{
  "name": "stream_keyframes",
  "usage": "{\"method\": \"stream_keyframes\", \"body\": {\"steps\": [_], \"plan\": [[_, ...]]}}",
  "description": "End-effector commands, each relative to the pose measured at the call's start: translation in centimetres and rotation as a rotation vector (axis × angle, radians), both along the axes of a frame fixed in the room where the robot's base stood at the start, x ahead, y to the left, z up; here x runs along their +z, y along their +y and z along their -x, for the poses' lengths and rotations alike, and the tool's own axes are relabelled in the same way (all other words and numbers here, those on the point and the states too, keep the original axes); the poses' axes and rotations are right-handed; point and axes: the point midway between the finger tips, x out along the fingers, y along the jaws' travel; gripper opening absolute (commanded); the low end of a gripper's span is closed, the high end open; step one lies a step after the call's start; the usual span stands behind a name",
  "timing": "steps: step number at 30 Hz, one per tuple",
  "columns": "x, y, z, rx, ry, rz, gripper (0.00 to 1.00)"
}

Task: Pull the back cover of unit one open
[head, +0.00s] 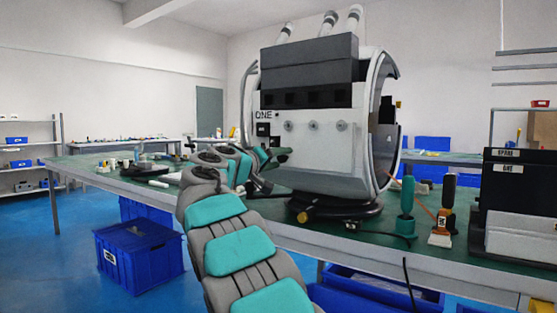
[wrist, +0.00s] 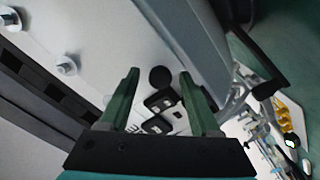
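Unit one (head: 320,120), a large white machine with a black top and the label "ONE", stands on the green bench. Its flat white panel with several round knobs (head: 315,126) faces me; I cannot tell for certain which part is the back cover. A curved, dark-rimmed part (head: 386,125) is on its right side. My gripper (head: 282,155) is in front of the machine's lower left. In the wrist view my gripper (wrist: 159,74) is open, with nothing between its green fingers. Beyond the fingertips are the white panel (wrist: 105,40) and small black fittings (wrist: 162,100). Contact is not visible.
A black round base (head: 335,208) is under the machine. Blue crates (head: 138,254) are on the floor.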

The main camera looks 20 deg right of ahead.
Motion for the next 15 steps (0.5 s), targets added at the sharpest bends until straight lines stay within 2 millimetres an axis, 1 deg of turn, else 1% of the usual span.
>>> {"method": "stream_keyframes", "body": {"steps": [1,2,15], "plan": [[-0.01,0.00,-0.01,0.000,0.000,0.000,0.58],[-0.02,0.00,-0.01,0.000,0.000,0.000,0.55],[-0.04,0.01,-0.01,0.001,0.000,-0.001,0.05]]}}
